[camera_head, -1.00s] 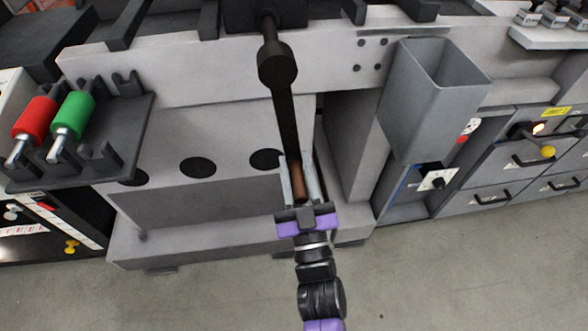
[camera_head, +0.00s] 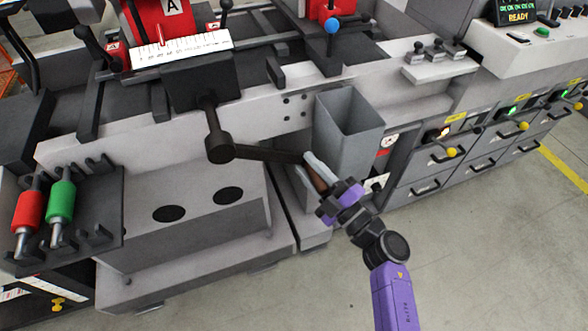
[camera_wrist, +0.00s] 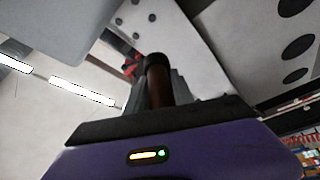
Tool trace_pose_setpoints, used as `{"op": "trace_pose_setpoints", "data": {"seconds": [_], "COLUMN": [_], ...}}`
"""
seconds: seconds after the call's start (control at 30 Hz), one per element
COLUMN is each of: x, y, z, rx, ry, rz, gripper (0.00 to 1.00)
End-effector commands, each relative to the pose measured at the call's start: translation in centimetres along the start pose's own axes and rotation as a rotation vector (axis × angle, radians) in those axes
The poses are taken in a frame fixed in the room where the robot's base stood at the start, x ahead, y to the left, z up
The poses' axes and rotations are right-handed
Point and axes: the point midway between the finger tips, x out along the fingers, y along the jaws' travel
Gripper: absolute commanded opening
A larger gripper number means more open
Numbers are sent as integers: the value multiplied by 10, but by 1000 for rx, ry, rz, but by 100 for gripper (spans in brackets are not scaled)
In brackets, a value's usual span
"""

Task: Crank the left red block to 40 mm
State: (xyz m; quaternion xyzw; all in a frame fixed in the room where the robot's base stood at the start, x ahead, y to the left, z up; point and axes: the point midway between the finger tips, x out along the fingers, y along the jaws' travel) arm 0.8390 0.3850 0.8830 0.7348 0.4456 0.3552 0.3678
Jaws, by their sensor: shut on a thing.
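My gripper (camera_head: 320,177) is shut on the brown handle (camera_head: 317,184) of a dark crank. The crank arm (camera_head: 268,154) points to the right from its round hub (camera_head: 219,147), tilted slightly down toward the handle. The left red block (camera_head: 162,20), marked A, stands at the top left behind a white scale (camera_head: 181,49). A red pointer reaches the scale; its reading is too small to tell.
A second red block (camera_head: 331,9) with a blue knob stands farther right. A rack at the left holds a red roller (camera_head: 27,211) and a green roller (camera_head: 61,201). The floor in front is clear.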

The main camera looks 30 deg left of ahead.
Motion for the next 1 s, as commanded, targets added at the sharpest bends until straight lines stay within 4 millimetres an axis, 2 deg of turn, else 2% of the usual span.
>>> {"op": "trace_pose_setpoints", "data": {"seconds": [0.03,0.2,0.4,0.63,1.0], "x": [1,2,4,5,6], "y": [22,47,66,76,78], "z": [-2,-5,-9,-13,-14], "rx": [-45,-164,-265,-327,-345], "ry": [-3,-4,-2,0,2], "rz": [-10,-59,-101,-127,-134], "gripper": [0,0,0,0,0]}}
